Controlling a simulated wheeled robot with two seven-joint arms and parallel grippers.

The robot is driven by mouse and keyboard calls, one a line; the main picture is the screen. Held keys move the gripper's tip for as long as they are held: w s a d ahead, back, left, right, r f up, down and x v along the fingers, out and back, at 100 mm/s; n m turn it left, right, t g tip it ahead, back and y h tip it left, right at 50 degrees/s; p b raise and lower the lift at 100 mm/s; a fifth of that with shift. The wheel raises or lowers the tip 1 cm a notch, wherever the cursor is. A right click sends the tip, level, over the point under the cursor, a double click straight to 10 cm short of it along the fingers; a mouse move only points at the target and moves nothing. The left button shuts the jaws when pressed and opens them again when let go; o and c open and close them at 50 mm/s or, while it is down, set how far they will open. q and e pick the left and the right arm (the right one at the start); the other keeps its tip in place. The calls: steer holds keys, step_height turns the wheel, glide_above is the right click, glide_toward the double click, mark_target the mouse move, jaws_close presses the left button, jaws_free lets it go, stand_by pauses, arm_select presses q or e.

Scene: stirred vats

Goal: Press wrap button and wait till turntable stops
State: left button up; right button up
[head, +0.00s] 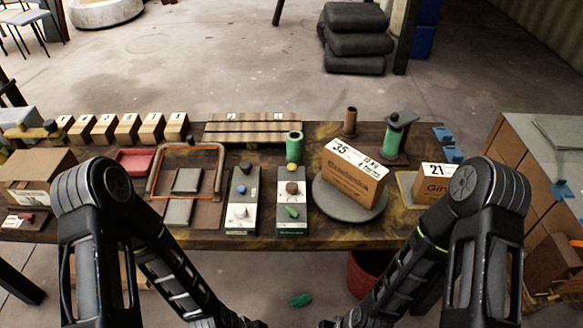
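A round grey turntable (330,204) sits on the right half of the wooden table. A cardboard box (351,183) marked 35 stands on it; a single frame does not show whether it turns. Left of it are two control panels. The nearer panel (286,226) has yellow, brown and green controls. My two arms bend down to the bottom edge; both grippers are out of view.
A second box (432,190) marked 21 stands right of the turntable. Green cylinders, a red tray (134,162), an orange-brown frame (152,175) and several small wooden blocks fill the table. A red bin (362,283) stands below; a green piece (300,299) lies on the floor.

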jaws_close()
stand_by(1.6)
